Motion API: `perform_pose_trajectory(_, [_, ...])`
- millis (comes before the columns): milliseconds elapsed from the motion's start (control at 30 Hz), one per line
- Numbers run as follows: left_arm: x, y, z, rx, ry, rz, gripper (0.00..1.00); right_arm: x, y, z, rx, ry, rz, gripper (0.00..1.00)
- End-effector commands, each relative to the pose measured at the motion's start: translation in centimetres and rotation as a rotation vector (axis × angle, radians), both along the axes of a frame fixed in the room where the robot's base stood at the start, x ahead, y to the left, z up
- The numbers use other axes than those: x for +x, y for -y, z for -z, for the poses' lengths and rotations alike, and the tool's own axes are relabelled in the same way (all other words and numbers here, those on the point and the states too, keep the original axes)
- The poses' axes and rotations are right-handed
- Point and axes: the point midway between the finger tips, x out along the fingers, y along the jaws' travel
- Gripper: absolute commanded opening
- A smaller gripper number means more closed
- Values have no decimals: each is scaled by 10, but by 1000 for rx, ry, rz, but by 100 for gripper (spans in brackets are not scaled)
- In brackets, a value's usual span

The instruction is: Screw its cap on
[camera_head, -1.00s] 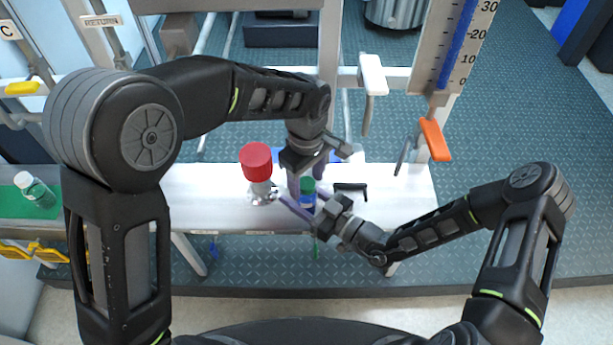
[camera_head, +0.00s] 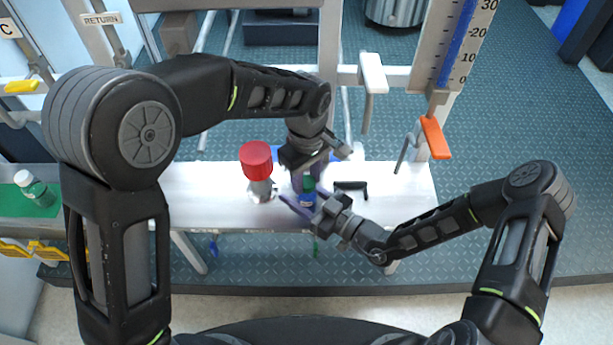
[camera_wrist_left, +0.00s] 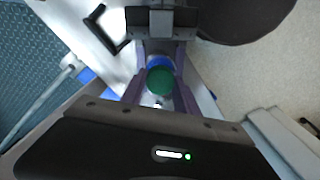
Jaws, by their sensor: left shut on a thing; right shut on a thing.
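A small bottle with a blue band (camera_head: 307,199) is upright over the white bench, held low by my right gripper (camera_head: 306,204). Its green cap (camera_head: 308,184) is at the bottle's top, in line with it. My left gripper (camera_head: 308,180) comes down from above and is shut on the cap. In the left wrist view, the cap (camera_wrist_left: 160,82) sits between purple fingers, with the blue of the bottle (camera_wrist_left: 158,62) just behind it. I cannot tell how far the cap is turned onto the threads. The fingers hide part of the bottle.
A red-topped metal piece (camera_head: 257,162) stands on the bench (camera_head: 205,190) just left of the grippers. A black handle-like piece (camera_head: 351,186) lies to the right. A white-capped bottle of green liquid (camera_head: 36,190) stands in the tray far left. The bench's right end is clear.

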Motion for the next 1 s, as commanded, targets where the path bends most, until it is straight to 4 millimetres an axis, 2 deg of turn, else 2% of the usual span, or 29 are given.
perform_pose_trajectory(167, [0, 0, 0, -3, -2, 345, 0, 0, 0, 0, 0, 0, 0, 0])
perform_pose_trajectory(700, [0, 0, 1, -3, 0, 1867, 0, 0, 0, 0, 0, 0, -1, 0])
perform_pose_trajectory(800, [0, 0, 1, -2, 0, 2040, 0, 0, 0, 0, 0, 0, -1, 0])
perform_pose_trajectory(933, [0, 0, 1, 0, 0, 2029, 0, 0, 0, 0, 0, 0, -1, 0])
perform_pose_trajectory(967, [0, 0, 1, 0, 0, 2029, 38, 0, 0, 0, 0, 0, -1, 0])
perform_pose_trajectory(1000, [0, 0, 1, 0, 0, 2028, 41, 0, 0, 0, 0, 0, -1, 0])
